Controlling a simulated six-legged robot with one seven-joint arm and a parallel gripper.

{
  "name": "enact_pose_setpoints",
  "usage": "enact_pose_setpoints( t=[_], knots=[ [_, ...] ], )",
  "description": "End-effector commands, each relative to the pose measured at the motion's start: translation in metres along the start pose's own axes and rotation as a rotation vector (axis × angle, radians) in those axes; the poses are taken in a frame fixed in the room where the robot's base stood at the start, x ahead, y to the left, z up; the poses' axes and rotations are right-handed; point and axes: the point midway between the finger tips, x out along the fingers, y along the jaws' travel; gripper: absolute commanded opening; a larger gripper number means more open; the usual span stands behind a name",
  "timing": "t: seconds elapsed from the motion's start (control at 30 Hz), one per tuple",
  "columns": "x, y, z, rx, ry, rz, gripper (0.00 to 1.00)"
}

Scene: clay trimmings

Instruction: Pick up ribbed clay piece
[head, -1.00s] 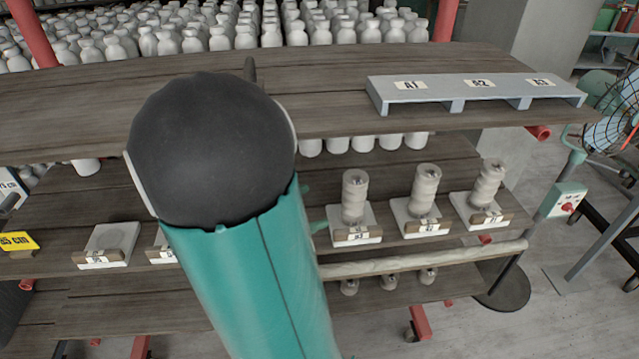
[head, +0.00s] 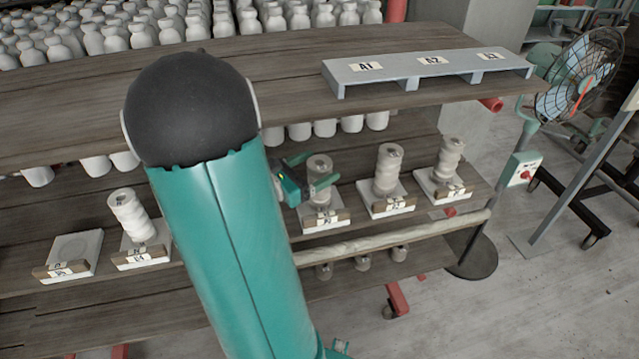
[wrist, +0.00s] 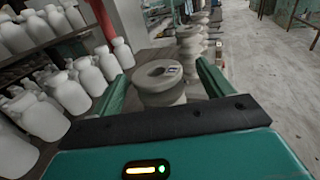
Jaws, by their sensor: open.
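A ribbed, pale clay piece (head: 319,168) stands upright on a small labelled stand (head: 322,216), the leftmost of three on the right of the shelf. My gripper (head: 311,171) is open, with its green fingers on either side of this piece's upper part. In the wrist view the piece (wrist: 160,88) shows its round top with a hole and a small tag, between the spread fingers (wrist: 163,85). I cannot tell whether either finger touches it. Similar ribbed pieces stand to its right, a middle one (head: 387,170) and a right one (head: 448,160).
Another ribbed piece (head: 132,216) leans on a stand at left, beside an empty stand (head: 75,254). A grey raised rack (head: 425,72) marked A1 to A3 sits on the upper shelf board (head: 285,55), which overhangs the pieces. White bottles (wrist: 75,95) crowd the left in the wrist view.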

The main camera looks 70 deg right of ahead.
Motion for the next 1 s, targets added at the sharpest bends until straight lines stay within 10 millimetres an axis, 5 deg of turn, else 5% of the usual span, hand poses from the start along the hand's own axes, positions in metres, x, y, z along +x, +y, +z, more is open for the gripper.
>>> enact_pose_setpoints(
  t=[0.2,0.47,0.87,1.0],
  knots=[
    [0.031,0.003,0.000,0.001,0.000,-0.003,0.79],
    [0.035,0.003,0.000,0.001,0.001,0.000,0.79],
    [0.034,0.003,0.000,0.001,0.000,0.000,0.05],
    [0.034,0.004,0.001,0.002,-0.001,0.000,0.00]
  ],
)
